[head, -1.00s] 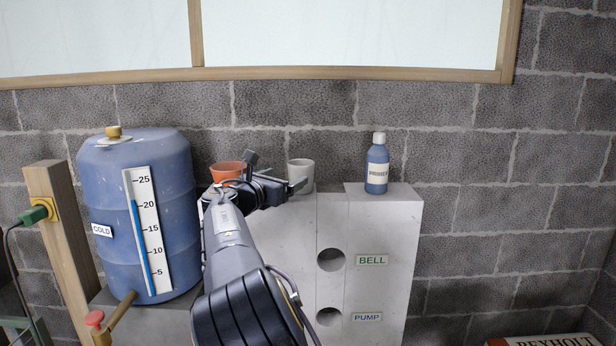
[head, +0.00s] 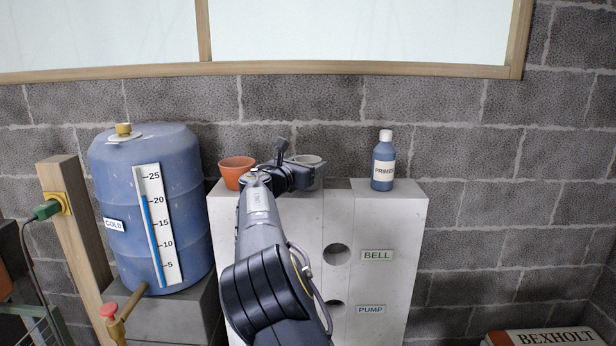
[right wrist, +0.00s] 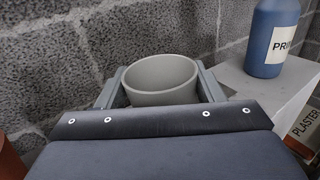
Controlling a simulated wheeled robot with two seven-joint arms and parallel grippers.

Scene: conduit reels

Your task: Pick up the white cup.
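The white cup (head: 309,160) stands upright on top of the pale block cabinet, between the orange pot and the blue bottle. In the head view its lower part is hidden by my right gripper (head: 304,174). In the right wrist view the cup (right wrist: 160,82) is between the two fingers of my right gripper (right wrist: 160,90), one on each side. The fingers look open around it, with a narrow gap beside the lower cup wall. The cup looks empty. My left gripper is not in view.
An orange pot (head: 236,172) stands close left of the cup. A blue primer bottle (head: 383,165) stands to its right. A block wall (head: 460,130) rises behind. A blue tank (head: 150,215) is on the left. The cabinet (head: 400,225) has round holes.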

